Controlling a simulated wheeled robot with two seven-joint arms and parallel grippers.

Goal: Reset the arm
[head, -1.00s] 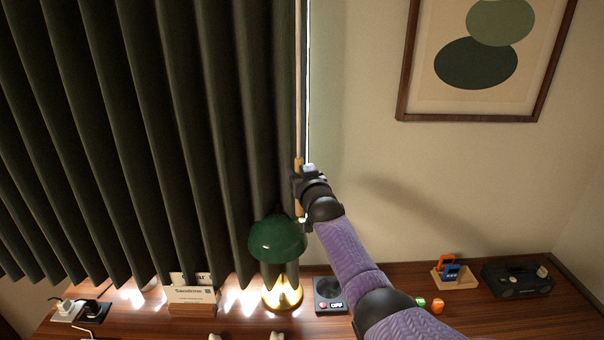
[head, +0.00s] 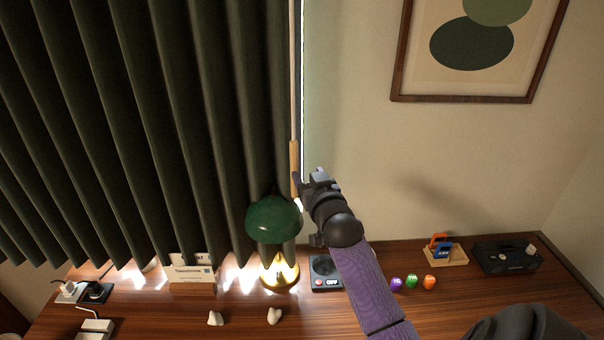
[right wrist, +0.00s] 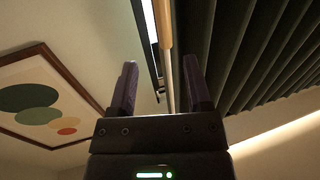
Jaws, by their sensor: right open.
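My right gripper (head: 304,188) is at the end of my purple-sleeved arm, beside the right edge of the dark green curtain (head: 200,120). In the right wrist view its two fingers (right wrist: 160,75) stand apart with nothing held between them. A curtain wand with a wooden handle (head: 294,158) hangs at the curtain's edge, just beyond the fingers. It also shows in the right wrist view (right wrist: 165,35), ahead of the gap between the fingertips. The head view cannot show whether a finger touches the wand. My left gripper is not in view.
A green lamp (head: 273,218) stands on the wooden desk (head: 330,315) below the gripper. A black switch box (head: 325,272), a card stand (head: 192,276), several coloured dice (head: 412,281) and a black radio (head: 506,257) are also there. A framed picture (head: 470,98) hangs on the wall at right.

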